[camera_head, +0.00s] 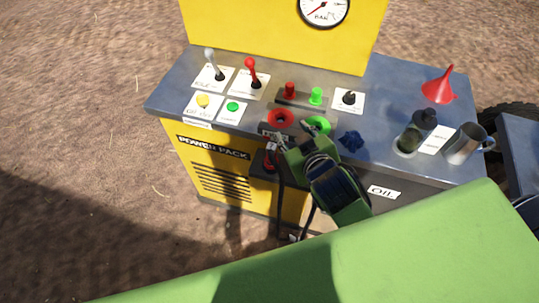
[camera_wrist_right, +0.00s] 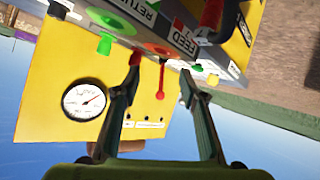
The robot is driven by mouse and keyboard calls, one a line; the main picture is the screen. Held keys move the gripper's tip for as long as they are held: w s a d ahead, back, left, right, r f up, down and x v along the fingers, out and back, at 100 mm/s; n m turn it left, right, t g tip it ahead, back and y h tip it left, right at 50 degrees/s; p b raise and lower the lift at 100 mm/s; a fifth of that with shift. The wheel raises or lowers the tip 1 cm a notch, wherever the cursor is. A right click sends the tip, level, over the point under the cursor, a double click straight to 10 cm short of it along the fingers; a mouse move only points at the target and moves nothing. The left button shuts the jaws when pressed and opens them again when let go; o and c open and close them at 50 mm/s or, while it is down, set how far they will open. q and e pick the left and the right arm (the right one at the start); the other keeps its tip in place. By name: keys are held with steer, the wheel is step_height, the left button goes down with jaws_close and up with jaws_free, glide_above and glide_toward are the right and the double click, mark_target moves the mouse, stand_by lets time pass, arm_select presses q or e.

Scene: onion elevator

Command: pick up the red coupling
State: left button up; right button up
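The red coupling (camera_head: 271,147) sits at the front of the power pack, below the red ring socket (camera_head: 280,118), with a black hose hanging under it. In the right wrist view a red and black part, likely this coupling (camera_wrist_right: 212,14), shows at the top edge, beside the FEED label. My right gripper (camera_head: 278,141) is at the panel's front edge, close to the coupling and partly covering that area. In the wrist view its two fingers (camera_wrist_right: 160,68) are apart with nothing held between them; the coupling lies outside them. My left gripper is not in view.
The power pack panel (camera_head: 170,95) carries levers, buttons and a green ring socket (camera_head: 319,124). A dark blue star-shaped knob (camera_head: 351,140), a red funnel (camera_head: 439,85) and a metal mug (camera_head: 466,144) stand to the right. A yellow upright with a gauge (camera_head: 323,8) rises behind.

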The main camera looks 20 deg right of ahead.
steer(key=w+a+r+n+t+y, duration=0.15)
steer(key=w+a+r+t, duration=0.25)
steer(key=w+r, duration=0.45)
steer(key=s+a+r+n+t+y, duration=0.1)
steer(key=a+r+n+t+y, duration=0.3)
steer(key=a+r+n+y, duration=0.75)
steer(key=s+a+r+n+g+y, duration=0.1)
steer(key=s+a+n+g+y, duration=0.35)
steer(key=a+n+g, duration=0.35)
steer(key=s+a+r+n+g+y, duration=0.25)
steer(key=s+a+n+g, duration=0.25)
steer(key=a+n+g, duration=0.25)
steer(key=n+g+h, duration=0.4)
steer(key=g+h, duration=0.1)
steer(key=h, duration=1.4)
glide_above(271, 154)
steer(key=w, duration=0.1)
steer(key=shift+t, duration=0.25)
steer(key=f, duration=2.3)
steer(key=shift+w+d, duration=0.15)
steer(key=shift+d, duration=0.15)
step_height(271, 154, down, 7)
steer(key=shift+r+p, duration=0.1)
steer(key=shift+p, duration=0.8)
step_height(271, 154, down, 7)
steer(key=shift+r+p, duration=0.2)
steer(key=shift+p, duration=0.4)
